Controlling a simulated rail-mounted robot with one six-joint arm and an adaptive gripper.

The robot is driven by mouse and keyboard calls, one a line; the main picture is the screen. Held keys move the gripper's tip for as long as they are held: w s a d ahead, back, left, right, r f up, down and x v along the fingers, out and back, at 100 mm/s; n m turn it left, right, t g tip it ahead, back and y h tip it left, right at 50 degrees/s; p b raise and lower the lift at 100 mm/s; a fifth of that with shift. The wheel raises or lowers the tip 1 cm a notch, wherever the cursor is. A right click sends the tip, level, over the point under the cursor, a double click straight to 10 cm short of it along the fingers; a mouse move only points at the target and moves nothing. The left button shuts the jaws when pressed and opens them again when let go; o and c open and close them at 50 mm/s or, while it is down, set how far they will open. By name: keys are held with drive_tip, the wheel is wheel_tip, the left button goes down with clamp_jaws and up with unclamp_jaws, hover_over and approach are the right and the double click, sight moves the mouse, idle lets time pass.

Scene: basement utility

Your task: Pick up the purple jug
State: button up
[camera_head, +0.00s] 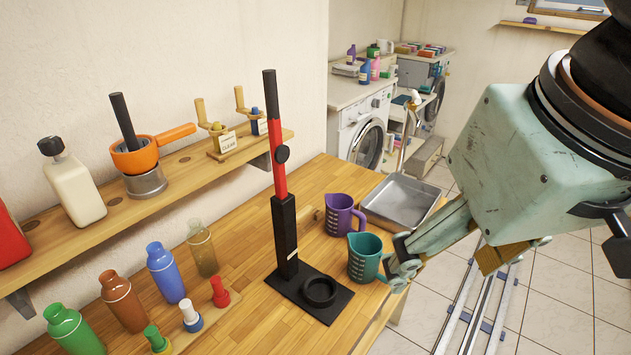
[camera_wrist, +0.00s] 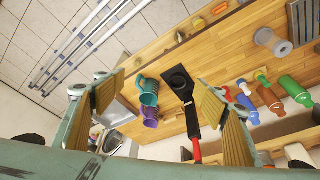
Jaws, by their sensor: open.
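The purple jug (camera_head: 341,215) stands upright on the wooden worktop in the head view, behind a teal jug (camera_head: 366,254). Its handle points right, toward a metal tray. In the wrist view the purple jug (camera_wrist: 151,117) shows below the teal jug (camera_wrist: 148,88), between my fingers but nearer the left one. My gripper (camera_head: 445,266) is open and empty, to the right of the jugs in the head view. Its left finger comes close to the teal jug's handle in the picture; I cannot tell whether they touch. Both fingers (camera_wrist: 166,108) are spread wide in the wrist view.
A black-and-red upright stand (camera_head: 286,230) rises just left of the jugs. A grey metal tray (camera_head: 376,219) lies right of the purple jug. Several coloured bottles (camera_head: 166,272) stand farther left. A wall shelf (camera_head: 190,184) runs above the worktop. The floor at right is tiled.

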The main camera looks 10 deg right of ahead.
drive_tip(key=w+d+f+h+p, duration=0.15)
drive_tip(key=w+p, duration=0.25)
drive_tip(key=w, duration=1)
drive_tip(key=w+d+p, duration=0.2)
drive_tip(key=w+p, duration=0.2)
drive_tip(key=w, duration=0.9)
drive_tip(key=w+a+f+n+y+p, duration=0.1)
drive_tip(key=w+f+p, duration=0.7)
drive_tip(key=w+f, duration=0.8)
drive_tip(key=shift+w+a+f+t+y, duration=0.3)
drive_tip(key=shift+w+a+f+y, duration=0.15)
drive_tip(key=shift+w+a, duration=0.45)
drive_tip(key=shift+s+a+r, duration=0.1)
drive_tip(key=shift+s, duration=0.05)
drive_tip(key=shift+f, duration=0.2)
